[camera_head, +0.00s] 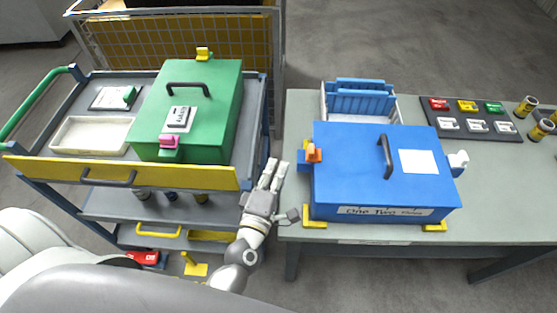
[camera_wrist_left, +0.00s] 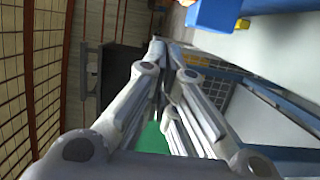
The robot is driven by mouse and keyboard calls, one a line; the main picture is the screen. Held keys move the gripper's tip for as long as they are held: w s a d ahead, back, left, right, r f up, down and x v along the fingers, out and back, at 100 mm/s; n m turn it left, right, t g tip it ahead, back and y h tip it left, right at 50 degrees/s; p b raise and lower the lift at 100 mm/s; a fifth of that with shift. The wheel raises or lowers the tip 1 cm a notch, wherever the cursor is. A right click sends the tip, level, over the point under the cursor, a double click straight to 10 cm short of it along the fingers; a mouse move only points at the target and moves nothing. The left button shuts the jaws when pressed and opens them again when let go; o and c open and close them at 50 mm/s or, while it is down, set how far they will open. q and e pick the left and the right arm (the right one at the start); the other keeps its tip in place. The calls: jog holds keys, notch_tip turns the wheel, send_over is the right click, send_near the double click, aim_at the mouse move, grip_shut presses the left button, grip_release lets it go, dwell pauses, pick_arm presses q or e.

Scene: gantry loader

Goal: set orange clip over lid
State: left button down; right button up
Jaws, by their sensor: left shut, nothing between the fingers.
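An orange clip (camera_head: 314,153) sits at the left side of the blue box, near the top edge of its lid (camera_head: 345,160). I cannot tell whether it lies over the lid's edge. A white clip (camera_head: 458,159) is on the box's right side. My left gripper (camera_head: 271,172) is in the gap between the cart and the table, left of the orange clip and apart from it. Its fingers are shut and empty, and they also fill the middle of the left wrist view (camera_wrist_left: 165,50). My right gripper is not in view.
A green box (camera_head: 215,105) with pink and yellow clips stands on the cart (camera_head: 60,170) at the left. A blue rack (camera_head: 360,97) is behind the blue box. A dark panel (camera_head: 465,133) with coloured tags lies at the right. The table's front right is clear.

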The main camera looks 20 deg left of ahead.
pick_arm(q)
jog(key=shift+s+a+b, duration=0.2)
jog(key=shift+s+b, duration=0.4)
jog(key=shift+s, duration=2.1)
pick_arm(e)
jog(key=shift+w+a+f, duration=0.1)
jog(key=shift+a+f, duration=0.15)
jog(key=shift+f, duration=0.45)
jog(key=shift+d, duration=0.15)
